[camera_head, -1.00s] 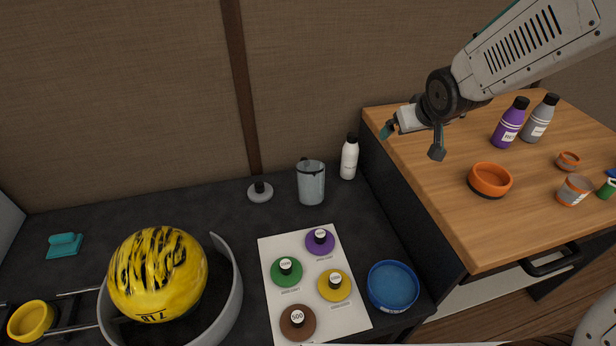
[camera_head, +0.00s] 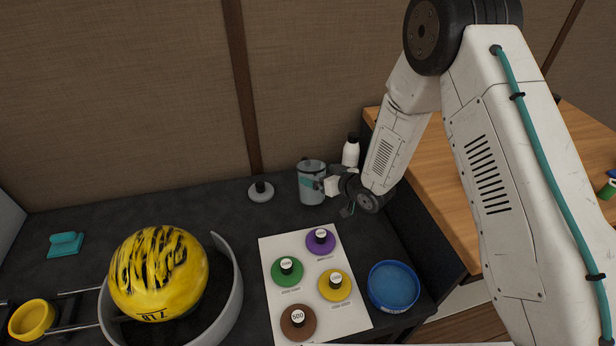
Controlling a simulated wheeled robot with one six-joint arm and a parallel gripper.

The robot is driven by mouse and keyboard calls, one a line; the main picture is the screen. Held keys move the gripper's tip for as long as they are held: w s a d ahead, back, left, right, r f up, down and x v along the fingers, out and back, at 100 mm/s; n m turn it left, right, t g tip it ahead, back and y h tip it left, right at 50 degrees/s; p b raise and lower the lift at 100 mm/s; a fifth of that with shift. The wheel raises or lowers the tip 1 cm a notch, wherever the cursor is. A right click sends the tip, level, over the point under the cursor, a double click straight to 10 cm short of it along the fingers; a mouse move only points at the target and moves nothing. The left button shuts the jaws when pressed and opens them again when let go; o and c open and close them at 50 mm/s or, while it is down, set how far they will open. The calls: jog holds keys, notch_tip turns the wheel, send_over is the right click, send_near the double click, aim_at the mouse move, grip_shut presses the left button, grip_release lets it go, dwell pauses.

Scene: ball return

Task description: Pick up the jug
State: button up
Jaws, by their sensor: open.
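The jug (camera_head: 311,170) is a grey, translucent-looking vessel standing upright on the dark counter, near the back wall. My gripper (camera_head: 332,194) is at the jug's right side, low on its body, with its jaws open. One teal-tipped finger shows against the jug's front, and the other finger shows lower right. I cannot tell whether a finger touches the jug. The jug's right edge is partly hidden by my gripper.
A white bottle (camera_head: 351,151) stands just behind my gripper. A grey knobbed weight (camera_head: 261,191) is left of the jug. A white sheet (camera_head: 348,316) with coloured weights and a blue bowl (camera_head: 393,287) lie in front. A wooden cabinet (camera_head: 432,190) stands right.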

jog(key=x, duration=0.5)
jog(key=shift+w+f, duration=0.2)
jog(key=shift+w, duration=0.2)
jog(key=c, duration=1.1)
notch_tip(320, 180, up, 9)
send_over(313, 179)
jog(key=w, duration=0.4)
jog(key=shift+n+t+y, duration=0.4)
jog(key=shift+t, duration=0.3)
jog(key=s+f, duration=0.1)
jog(key=f, duration=0.1)
jog(key=s+a+f, duration=0.1)
jog(key=s+f, duration=0.1)
jog(key=shift+s, duration=0.2)
jog(key=shift+d+r+t, duration=0.2)
jog(key=shift+r+t, duration=0.2)
jog(key=shift+r, duration=0.15)
jog(key=shift+d+r+t, duration=0.2)
jog(key=shift+r+t, duration=0.2)
jog(key=shift+r, duration=0.2)
jog(key=shift+f, duration=3.4)
